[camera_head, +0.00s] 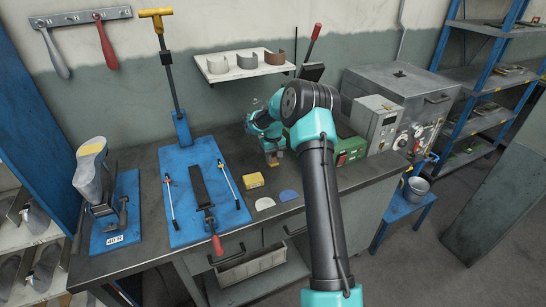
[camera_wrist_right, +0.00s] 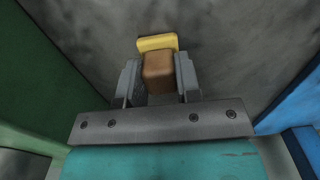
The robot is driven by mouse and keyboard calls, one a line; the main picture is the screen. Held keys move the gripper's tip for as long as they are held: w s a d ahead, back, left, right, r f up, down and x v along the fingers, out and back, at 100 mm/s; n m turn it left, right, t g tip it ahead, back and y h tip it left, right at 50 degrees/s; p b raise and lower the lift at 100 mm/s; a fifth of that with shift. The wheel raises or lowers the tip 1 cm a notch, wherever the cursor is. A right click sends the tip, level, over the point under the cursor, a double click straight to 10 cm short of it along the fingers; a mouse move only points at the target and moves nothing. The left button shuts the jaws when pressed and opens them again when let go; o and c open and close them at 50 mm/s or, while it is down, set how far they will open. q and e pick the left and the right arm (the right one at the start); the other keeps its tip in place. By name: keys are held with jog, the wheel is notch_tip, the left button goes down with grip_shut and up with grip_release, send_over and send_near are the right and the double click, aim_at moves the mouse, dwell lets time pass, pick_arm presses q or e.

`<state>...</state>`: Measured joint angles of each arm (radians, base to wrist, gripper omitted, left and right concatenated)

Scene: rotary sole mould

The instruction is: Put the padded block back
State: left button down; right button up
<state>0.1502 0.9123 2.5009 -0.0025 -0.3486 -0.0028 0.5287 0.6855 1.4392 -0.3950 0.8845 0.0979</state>
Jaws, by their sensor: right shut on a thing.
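My right gripper (camera_head: 271,150) is at the back of the bench, beside the green machine. In the wrist view its two grey fingers (camera_wrist_right: 158,82) are closed on the sides of the padded block, a brown block (camera_wrist_right: 158,72) with a yellow pad (camera_wrist_right: 157,43) at its far end. In the head view the padded block (camera_head: 273,160) shows small below the fingers, close over the dark bench top. I cannot tell whether it touches the bench. My left gripper is in neither view.
A yellow box (camera_head: 253,181), a white half-round piece (camera_head: 264,203) and a blue one (camera_head: 288,195) lie in front. The blue board (camera_head: 180,215) with the clamp is to the left. The green machine (camera_head: 350,150) stands close on the right, and a shelf (camera_head: 245,71) hangs behind.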

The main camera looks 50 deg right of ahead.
aim_at(273, 155)
jog(key=o, duration=0.9)
jog(key=shift+r, duration=0.1)
notch_tip(273, 155, up, 12)
jog(key=shift+r, duration=0.1)
dwell(0.4)
